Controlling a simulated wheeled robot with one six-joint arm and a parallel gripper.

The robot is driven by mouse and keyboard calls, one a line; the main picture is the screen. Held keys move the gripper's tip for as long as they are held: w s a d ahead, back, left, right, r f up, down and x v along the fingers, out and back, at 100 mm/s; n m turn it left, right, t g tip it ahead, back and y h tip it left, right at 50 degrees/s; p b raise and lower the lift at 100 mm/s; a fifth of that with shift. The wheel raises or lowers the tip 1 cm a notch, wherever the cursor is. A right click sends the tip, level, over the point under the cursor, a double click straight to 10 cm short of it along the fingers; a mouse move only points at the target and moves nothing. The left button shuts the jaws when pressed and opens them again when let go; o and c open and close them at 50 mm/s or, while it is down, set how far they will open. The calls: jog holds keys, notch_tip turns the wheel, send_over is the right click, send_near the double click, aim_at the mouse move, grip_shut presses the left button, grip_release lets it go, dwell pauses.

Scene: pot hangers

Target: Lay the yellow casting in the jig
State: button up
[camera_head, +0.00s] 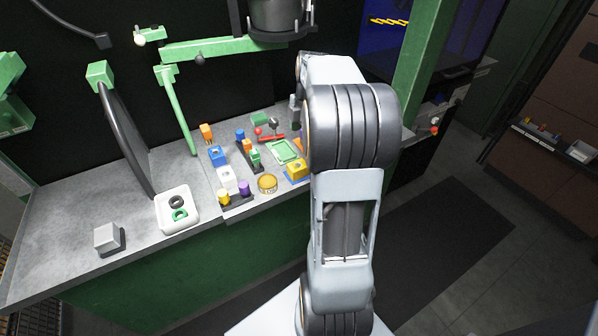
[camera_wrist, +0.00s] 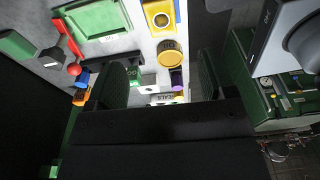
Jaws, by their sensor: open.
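A yellow block with a round bore (camera_head: 297,169), which looks like the yellow casting, sits on the bench with blue at its edge. It also shows in the wrist view (camera_wrist: 157,14), at the top. A green rectangular frame (camera_head: 284,151), which looks like the jig, lies just behind it. In the wrist view the frame (camera_wrist: 96,20) is at upper left, and its middle looks empty. My gripper (camera_wrist: 160,82) is open, its two dark fingers apart and holding nothing. The yellow block is beyond the fingertips, not between them. In the head view my arm hides most of the gripper.
A round gold piece (camera_head: 267,183) lies near the bench's front edge. Blue (camera_head: 217,154) and white (camera_head: 227,178) blocks and small coloured parts stand to the left. A red-handled tool (camera_head: 270,137) lies behind. A white tray (camera_head: 177,210) holds rings; bare bench surrounds it.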

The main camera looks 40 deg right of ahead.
aim_at(300, 166)
jog(key=f, duration=0.8)
jog(key=a+f, duration=0.1)
jog(key=f, duration=0.4)
jog(key=shift+f+b, duration=0.1)
jog(key=shift+b, duration=0.2)
jog(key=shift+c, duration=0.2)
jog(key=c, duration=1.1)
